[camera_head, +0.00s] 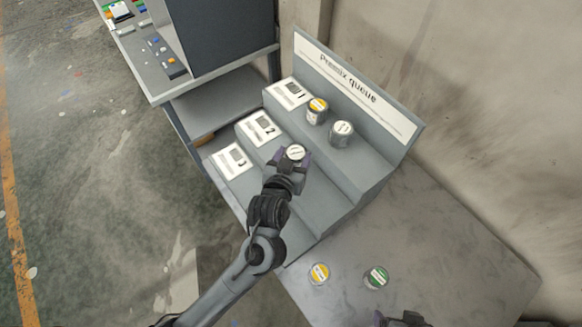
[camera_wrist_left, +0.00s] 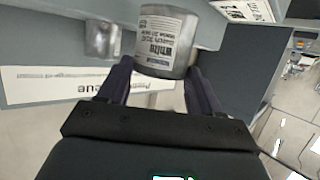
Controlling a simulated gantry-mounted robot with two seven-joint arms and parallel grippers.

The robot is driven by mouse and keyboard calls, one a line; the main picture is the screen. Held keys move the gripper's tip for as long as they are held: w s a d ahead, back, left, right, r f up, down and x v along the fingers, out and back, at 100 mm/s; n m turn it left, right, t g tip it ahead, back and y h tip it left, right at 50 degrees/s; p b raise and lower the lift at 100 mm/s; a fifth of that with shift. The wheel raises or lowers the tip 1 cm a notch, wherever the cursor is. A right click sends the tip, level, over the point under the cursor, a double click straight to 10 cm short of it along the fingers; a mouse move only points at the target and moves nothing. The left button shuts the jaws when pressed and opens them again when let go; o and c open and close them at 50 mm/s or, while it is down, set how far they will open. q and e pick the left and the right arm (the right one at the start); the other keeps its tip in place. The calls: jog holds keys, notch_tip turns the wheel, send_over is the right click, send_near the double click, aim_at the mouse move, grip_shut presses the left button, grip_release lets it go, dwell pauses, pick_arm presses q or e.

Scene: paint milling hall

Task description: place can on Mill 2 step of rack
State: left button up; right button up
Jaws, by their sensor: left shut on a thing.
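A silver can with a white lid (camera_head: 295,152) is held in my left gripper (camera_head: 291,160). In the left wrist view this can (camera_wrist_left: 167,42) has a label reading "White" and sits between the two fingers. The stepped grey rack (camera_head: 340,180) is headed "Premix queue", with step cards 1, 2 and 3. The held can is at the middle step, to the right of the "2" card (camera_head: 259,128); whether it touches the step cannot be told. My right gripper (camera_head: 398,319) shows only in part at the bottom edge of the head view.
A yellow-lidded can (camera_head: 317,110) and a white-lidded can (camera_head: 341,133) stand on the top step. A wall rises behind the rack.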

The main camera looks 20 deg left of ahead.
pick_arm(q)
jog(key=w+d+r+p, duration=0.1)
jog(key=w+d+r, duration=0.1)
jog(key=d+r, duration=0.15)
jog(key=shift+w+a+f+b, duration=0.1)
jog(key=shift+w+a+f, duration=0.6)
jog(key=shift+a+f, duration=1.05)
jog(key=shift+w+a+f+b, duration=0.15)
jog(key=shift+w+a+f, duration=0.5)
jog(key=shift+a+f, duration=1.1)
jog(key=shift+w+a+f+b, duration=0.1)
jog(key=shift+w+a+f, duration=0.6)
jog(key=shift+a+f, duration=1)
jog(key=shift+d+f, duration=0.25)
jog(key=shift+f, duration=0.05)
jog(key=shift+f, duration=0.15)
jog(key=o, duration=1.2)
